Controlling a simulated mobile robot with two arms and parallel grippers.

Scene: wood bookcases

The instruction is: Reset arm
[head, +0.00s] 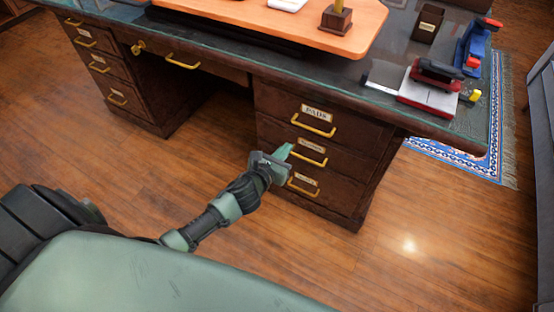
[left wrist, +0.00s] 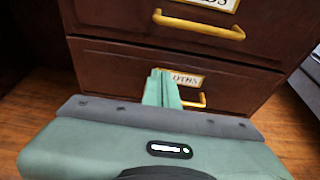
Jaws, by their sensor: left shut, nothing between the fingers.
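My left gripper (head: 284,153) reaches in from the left in the head view, in front of the right drawer stack of a dark wood desk (head: 219,77). Its fingers are shut with nothing between them. In the left wrist view the shut fingers (left wrist: 161,88) point at a drawer front and cover part of its label and yellow handle (left wrist: 196,101). I cannot tell whether the fingertips touch the drawer. My right gripper is in neither view.
The drawers look closed. On the desk top are an orange board (head: 290,22), a dark cup (head: 428,23), a red and black stamp-like item (head: 433,80) and a blue tool (head: 472,45). A blue patterned rug (head: 480,155) lies at the right. Wood floor (head: 120,150) is open around my arm.

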